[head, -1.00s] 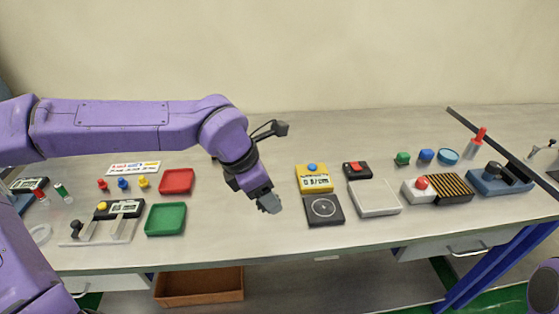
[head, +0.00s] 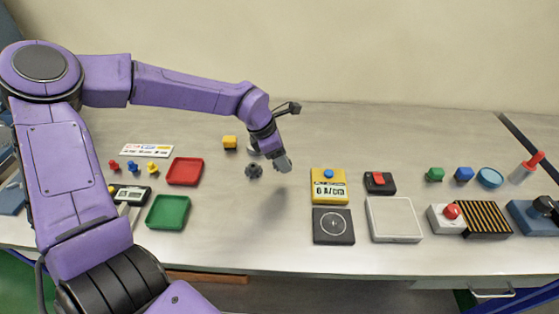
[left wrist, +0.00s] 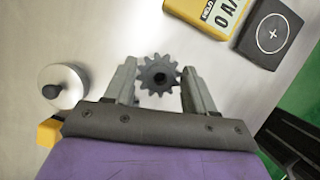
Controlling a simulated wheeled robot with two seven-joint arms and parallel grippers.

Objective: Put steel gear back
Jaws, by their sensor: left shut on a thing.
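My left gripper (head: 284,162) is above the table, left of the yellow meter, with its shadow on the tabletop. In the left wrist view the two fingers (left wrist: 158,82) are shut on a dark grey toothed steel gear (left wrist: 158,67) with a dark hole in its middle. The fingers hide the held gear in the head view. A round silver base with a black knob (left wrist: 71,98) stands left of the gripper; the arm partly hides it in the head view. A small dark, rough-edged thing (head: 254,171) lies on the table left of the fingertips. My right gripper is not in view.
A yellow block (head: 229,142) is behind. The yellow meter (head: 328,198), a dark square pad (head: 333,238) and a white tray (head: 394,235) are to the right. Red (head: 184,183) and green (head: 168,224) trays are to the left. Table in front of the gripper is clear.

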